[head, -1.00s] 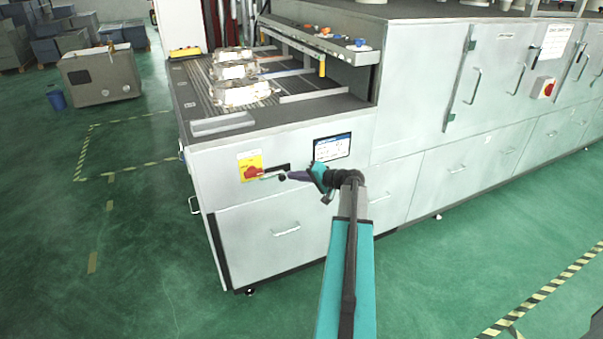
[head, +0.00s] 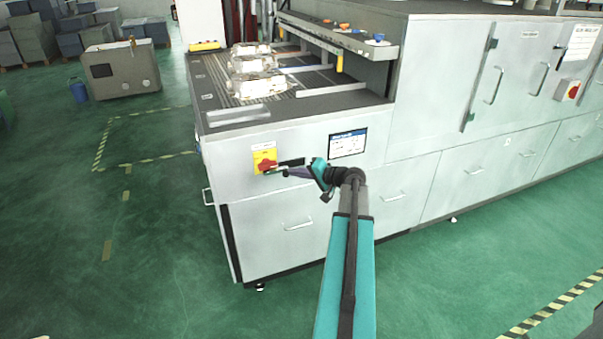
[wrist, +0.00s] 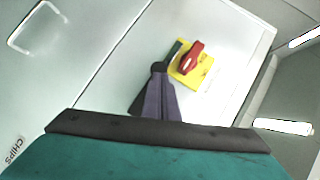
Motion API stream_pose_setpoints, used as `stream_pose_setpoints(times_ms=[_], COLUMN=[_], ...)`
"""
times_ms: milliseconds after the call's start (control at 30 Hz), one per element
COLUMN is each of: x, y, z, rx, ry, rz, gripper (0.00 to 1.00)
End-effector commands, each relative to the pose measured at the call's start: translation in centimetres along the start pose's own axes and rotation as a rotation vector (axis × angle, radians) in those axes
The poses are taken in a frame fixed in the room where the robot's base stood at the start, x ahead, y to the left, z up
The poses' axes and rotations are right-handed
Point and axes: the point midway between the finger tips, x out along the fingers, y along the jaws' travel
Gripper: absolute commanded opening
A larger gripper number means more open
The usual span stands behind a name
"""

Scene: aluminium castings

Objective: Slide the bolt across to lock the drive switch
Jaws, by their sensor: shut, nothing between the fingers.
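The drive switch is a red rotary handle (head: 266,165) on a yellow plate on the pale cabinet front; it also shows in the wrist view (wrist: 190,56). The bolt, a thin bar with a black round knob (wrist: 158,67), lies right of the handle in the head view. Its dark green bar end (wrist: 176,51) overlaps the plate edge beside the handle in the wrist view. My gripper (head: 290,171) reaches in from the right, its tip at the knob. Its purple-grey fingers (wrist: 157,88) are shut and empty; whether they touch the knob is unclear.
A dark strip (head: 292,162) sits just above the bolt and a display panel (head: 348,143) to its right. A drawer handle (head: 298,225) is below. Metal castings (head: 258,83) lie on the conveyor above.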

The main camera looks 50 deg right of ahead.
Motion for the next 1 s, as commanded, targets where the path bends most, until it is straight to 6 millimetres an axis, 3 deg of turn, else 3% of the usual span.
stream_pose_setpoints(times_ms=[667, 800, 1000], x=[-1.7, -2.5, -5.1], y=[0.2, 0.0, 0.0], z=[-2.2, -3.2, -2.8], rx=[0.002, -0.001, -0.001], ry=[0.007, 0.002, 0.002], rz=[0.002, 0.000, 0.000], gripper=[0.00, 0.00, 0.00])
